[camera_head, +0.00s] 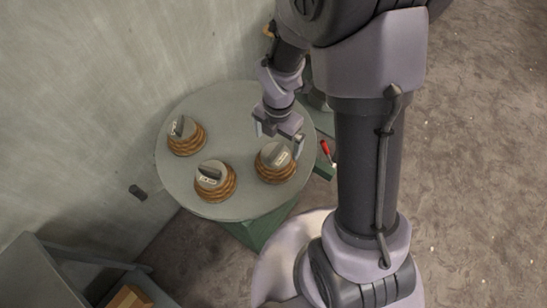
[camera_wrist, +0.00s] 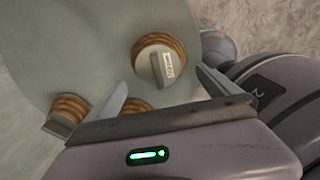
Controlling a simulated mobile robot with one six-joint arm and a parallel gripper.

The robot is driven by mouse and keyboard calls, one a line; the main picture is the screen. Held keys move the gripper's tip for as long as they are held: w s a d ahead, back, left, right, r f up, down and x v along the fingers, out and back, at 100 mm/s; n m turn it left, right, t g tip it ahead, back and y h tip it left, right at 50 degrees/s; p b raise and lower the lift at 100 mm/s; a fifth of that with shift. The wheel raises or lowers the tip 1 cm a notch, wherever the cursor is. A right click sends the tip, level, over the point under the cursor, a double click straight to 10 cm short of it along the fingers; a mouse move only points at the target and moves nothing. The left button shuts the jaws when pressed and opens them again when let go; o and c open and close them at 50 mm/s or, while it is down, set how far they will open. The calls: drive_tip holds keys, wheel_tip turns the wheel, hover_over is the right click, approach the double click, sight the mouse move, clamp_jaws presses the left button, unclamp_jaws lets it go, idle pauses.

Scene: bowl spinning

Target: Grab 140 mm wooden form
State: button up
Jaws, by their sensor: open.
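Three round wooden forms with ribbed brown sides and grey tops stand on the round grey table (camera_head: 240,112). One is at the right (camera_head: 277,163), one at the front (camera_head: 214,181) and one at the back left (camera_head: 186,136). Each has a raised handle with a small label, too small to read, so I cannot tell which is 140 mm. My gripper (camera_head: 279,137) is open and empty, close above the right form. In the wrist view that form (camera_wrist: 158,62) shows just beyond and between the open fingers (camera_wrist: 161,77). The other two are partly hidden behind my gripper there.
A red-handled tool (camera_head: 325,148) lies at the table's right, by a green ledge (camera_head: 324,172). A grey wall (camera_head: 90,90) runs close along the left. A grey cabinet or cart (camera_head: 45,275) stands at the lower left. Open floor lies to the right.

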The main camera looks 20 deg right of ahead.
sight(275, 150)
drive_tip(key=f+b, duration=0.1)
drive_tip(key=f, duration=0.2)
drive_tip(key=f+b, duration=0.2)
drive_tip(key=f, duration=0.1)
drive_tip(key=shift+w+a+f, duration=0.15)
drive_tip(key=shift+a, duration=0.05)
drive_tip(key=shift+c, duration=1.3)
drive_tip(key=c, duration=1.7)
drive_tip(key=shift+r, duration=0.25)
